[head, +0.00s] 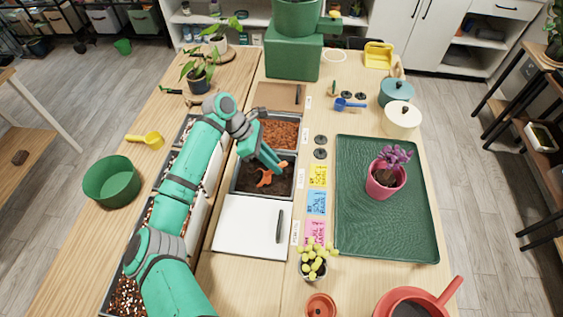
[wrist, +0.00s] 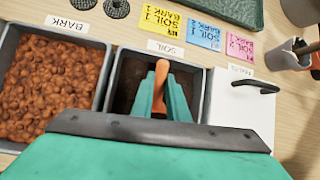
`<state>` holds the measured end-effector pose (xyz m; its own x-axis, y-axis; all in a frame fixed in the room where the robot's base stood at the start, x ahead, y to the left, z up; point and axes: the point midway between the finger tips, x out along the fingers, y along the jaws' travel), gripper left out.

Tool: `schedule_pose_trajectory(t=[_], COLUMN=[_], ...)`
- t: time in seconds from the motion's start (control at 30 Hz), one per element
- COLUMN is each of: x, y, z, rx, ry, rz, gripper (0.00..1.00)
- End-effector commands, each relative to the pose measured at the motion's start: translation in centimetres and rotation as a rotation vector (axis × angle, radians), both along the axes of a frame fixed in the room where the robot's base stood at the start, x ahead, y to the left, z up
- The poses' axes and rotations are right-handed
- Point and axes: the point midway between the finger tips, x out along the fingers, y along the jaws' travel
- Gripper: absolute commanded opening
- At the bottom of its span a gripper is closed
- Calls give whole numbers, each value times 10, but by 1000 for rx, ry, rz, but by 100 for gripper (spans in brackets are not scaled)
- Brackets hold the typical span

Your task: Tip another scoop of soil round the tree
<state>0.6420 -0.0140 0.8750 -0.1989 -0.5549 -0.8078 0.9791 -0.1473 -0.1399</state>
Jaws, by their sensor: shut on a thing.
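My gripper (head: 270,160) is over the soil bin (head: 291,178), shut on the orange handle of a scoop (head: 264,178). The scoop's bowl is down at the dark soil (head: 247,172); how much it holds I cannot tell. In the wrist view the orange handle (wrist: 161,76) stands between my teal fingers, above the bin labelled SOIL (wrist: 113,85). A small purple-leaved plant (head: 392,158) stands in a pink pot (head: 385,186) on the green tray (head: 385,235).
A bark bin (head: 280,133) lies behind the soil bin, and a white-lidded bin (head: 245,225) in front. Coloured cards (head: 317,203) and a yellow-flowered potted plant (head: 313,262) stand to the right. A yellow scoop (head: 150,140) lies left. The tray's front is clear.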

Motion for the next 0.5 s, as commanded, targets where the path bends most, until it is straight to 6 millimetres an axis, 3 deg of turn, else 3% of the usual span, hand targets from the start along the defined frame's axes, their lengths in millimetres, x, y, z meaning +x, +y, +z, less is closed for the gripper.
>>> schedule_pose_trajectory(t=[0.27,0.5], x=[0,0], y=[-25,-39], z=[5,16], rx=[331,430], ry=[-14,-12], rz=[-13,-9], gripper=[0,0])
